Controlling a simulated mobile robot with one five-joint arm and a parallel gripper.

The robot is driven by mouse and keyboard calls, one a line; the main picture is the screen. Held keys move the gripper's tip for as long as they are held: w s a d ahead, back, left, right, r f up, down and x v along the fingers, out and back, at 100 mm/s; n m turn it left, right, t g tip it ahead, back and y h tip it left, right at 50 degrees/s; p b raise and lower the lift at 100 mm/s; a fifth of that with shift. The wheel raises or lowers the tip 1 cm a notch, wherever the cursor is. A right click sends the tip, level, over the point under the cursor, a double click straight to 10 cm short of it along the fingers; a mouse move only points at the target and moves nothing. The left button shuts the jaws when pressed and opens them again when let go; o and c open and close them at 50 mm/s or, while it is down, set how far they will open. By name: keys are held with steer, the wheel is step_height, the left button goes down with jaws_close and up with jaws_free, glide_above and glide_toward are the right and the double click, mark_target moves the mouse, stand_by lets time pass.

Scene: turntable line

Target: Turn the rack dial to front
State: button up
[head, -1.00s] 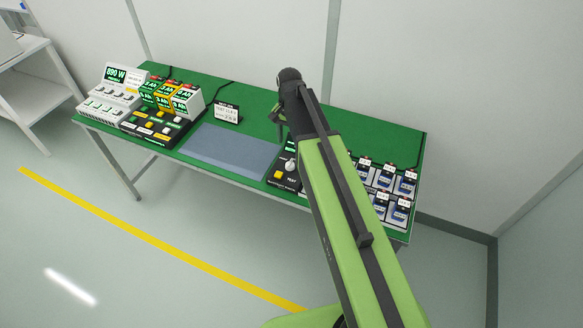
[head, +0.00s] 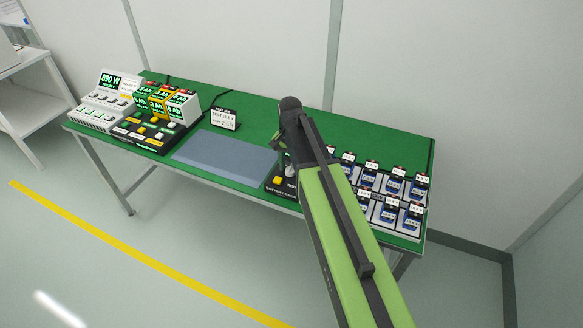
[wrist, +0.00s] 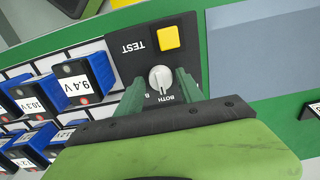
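The dial is a round white knob (wrist: 160,79) on a black panel (wrist: 122,46) marked TEST. In the wrist view the lettering is upside down, with BOTH beside the knob and other marks partly hidden by my gripper. Which mark the knob points to I cannot tell. My gripper (wrist: 159,77) is open, its two green fingers on either side of the knob in the picture, with gaps showing. Whether they are level with the knob or above it is unclear. In the head view the knob (head: 290,170) is partly hidden by my arm.
A yellow button (wrist: 168,37) sits on the same panel. Blue battery packs (wrist: 83,79) stand close on one side; a grey mat (head: 225,157) lies on the other. Farther left on the green table (head: 350,133) are a display unit (head: 97,107) and a battery rack (head: 163,125).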

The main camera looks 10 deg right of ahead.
jaws_close()
steer(key=shift+d, duration=0.2)
steer(key=shift+a, duration=0.15)
steer(key=n, duration=0.4)
steer(key=shift+n, duration=0.4)
steer(key=n, duration=0.5)
steer(key=shift+s, duration=0.1)
steer(key=shift+o, duration=1.6)
jaws_free()
